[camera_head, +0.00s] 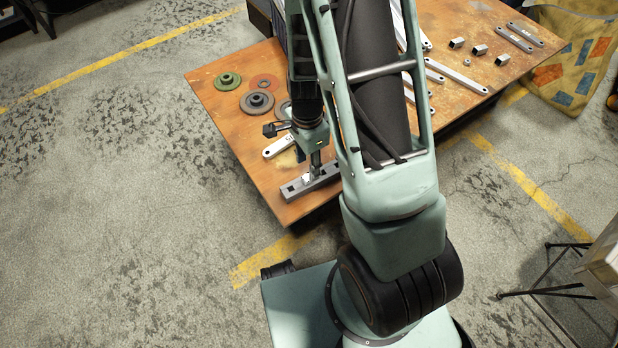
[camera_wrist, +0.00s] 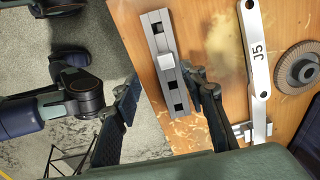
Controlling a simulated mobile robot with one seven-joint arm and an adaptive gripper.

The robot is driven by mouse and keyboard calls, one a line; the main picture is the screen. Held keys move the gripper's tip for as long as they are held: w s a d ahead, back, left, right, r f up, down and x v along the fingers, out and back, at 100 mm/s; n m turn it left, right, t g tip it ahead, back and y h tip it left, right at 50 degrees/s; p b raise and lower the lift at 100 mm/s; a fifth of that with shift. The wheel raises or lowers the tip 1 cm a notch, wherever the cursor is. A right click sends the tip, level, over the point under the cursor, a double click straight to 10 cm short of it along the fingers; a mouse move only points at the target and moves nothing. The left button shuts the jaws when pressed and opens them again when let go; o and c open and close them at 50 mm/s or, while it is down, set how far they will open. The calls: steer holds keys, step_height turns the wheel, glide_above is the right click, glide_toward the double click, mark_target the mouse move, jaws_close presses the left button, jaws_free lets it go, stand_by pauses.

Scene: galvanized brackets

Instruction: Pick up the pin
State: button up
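A small pale square-ended piece, which looks like the pin (camera_wrist: 166,61), sits at the middle of a grey metal bar (camera_wrist: 154,30) with dark square holes. How deep it sits in the bar cannot be told. My gripper (camera_wrist: 163,88) is open, one finger left of the bar and the other close to its right side. Neither finger visibly touches the pin. In the head view, my gripper (camera_head: 315,170) points down over the bar (camera_head: 325,180) near the table's front edge, and partly hides the pin.
A bracket marked J5 (camera_wrist: 253,55) lies right of the bar, with a grey disc (camera_wrist: 298,68) beyond it. My arm hides the table's middle.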

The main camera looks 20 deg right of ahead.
mark_target(307, 177)
steer(key=f+b, duration=0.1)
steer(key=f, duration=0.1)
steer(key=f+b, duration=0.1)
steer(key=f, duration=0.2)
steer(key=w+f, duration=0.1)
steer(key=f, duration=0.1)
steer(key=shift+f+b, duration=0.15)
steer(key=shift+b, duration=0.25)
steer(key=shift+c, duration=0.6)
jaws_close()
